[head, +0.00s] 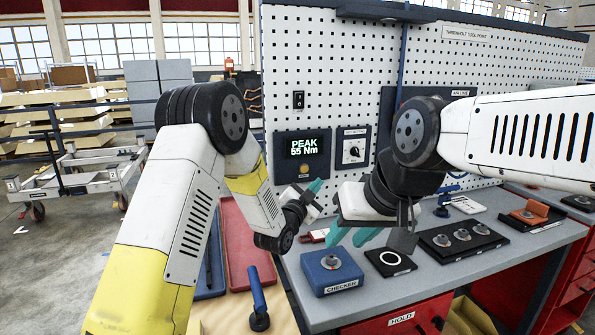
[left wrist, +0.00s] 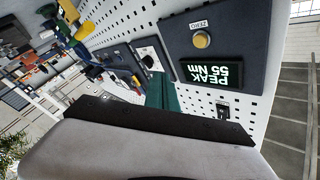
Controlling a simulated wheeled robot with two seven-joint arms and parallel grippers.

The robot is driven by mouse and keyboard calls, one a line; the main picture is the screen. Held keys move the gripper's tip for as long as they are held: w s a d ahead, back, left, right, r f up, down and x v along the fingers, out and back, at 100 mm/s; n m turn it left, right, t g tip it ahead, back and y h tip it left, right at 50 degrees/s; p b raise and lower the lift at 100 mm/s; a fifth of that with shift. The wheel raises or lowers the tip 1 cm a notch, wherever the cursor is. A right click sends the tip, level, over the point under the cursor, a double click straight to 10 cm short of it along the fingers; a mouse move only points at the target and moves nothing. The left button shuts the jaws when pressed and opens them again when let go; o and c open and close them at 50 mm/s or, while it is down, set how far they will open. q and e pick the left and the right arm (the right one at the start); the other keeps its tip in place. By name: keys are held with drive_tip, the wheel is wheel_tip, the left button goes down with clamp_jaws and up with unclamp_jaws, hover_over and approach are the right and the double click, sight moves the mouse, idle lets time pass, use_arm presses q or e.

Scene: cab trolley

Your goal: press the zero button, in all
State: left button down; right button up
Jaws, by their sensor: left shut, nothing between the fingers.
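The zero button (head: 304,169) is a round yellow button under the lit display (head: 303,147), which reads PEAK 55 Nm, on a dark panel fixed to the pegboard. It also shows in the left wrist view (left wrist: 202,39), beside a ZERO label. My left gripper (head: 315,186) is shut and empty, its teal fingertips just below and right of the button in the head view. In the left wrist view its fingers (left wrist: 161,92) stand left of the display, apart from the button. My right gripper (head: 352,238) hangs over the bench, its teal fingers apart.
A dial panel (head: 353,149) sits right of the display, and a switch (head: 298,99) above it. The blue checker box (head: 331,270) and a black pad with a white ring (head: 389,262) stand on the bench below. A blue-handled tool (head: 258,298) stands at the front left.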

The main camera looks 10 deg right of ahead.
sight(304, 169)
use_arm(q)
drive_tip(key=shift+w, duration=0.1)
drive_tip(key=w+a, duration=0.1)
drive_tip(key=w, duration=0.7)
drive_tip(key=shift+w+a, duration=0.2)
drive_tip(key=shift+a, duration=0.15)
drive_tip(key=shift+w, duration=0.1)
idle(1.7)
drive_tip(key=shift+w+a, duration=0.1)
drive_tip(key=shift+w, duration=0.2)
drive_tip(key=shift+w+a, duration=0.1)
drive_tip(key=shift+w, duration=0.4)
idle(0.7)
drive_tip(key=shift+s, duration=0.95)
drive_tip(key=shift+s+d, duration=0.1)
drive_tip(key=shift+d, duration=0.1)
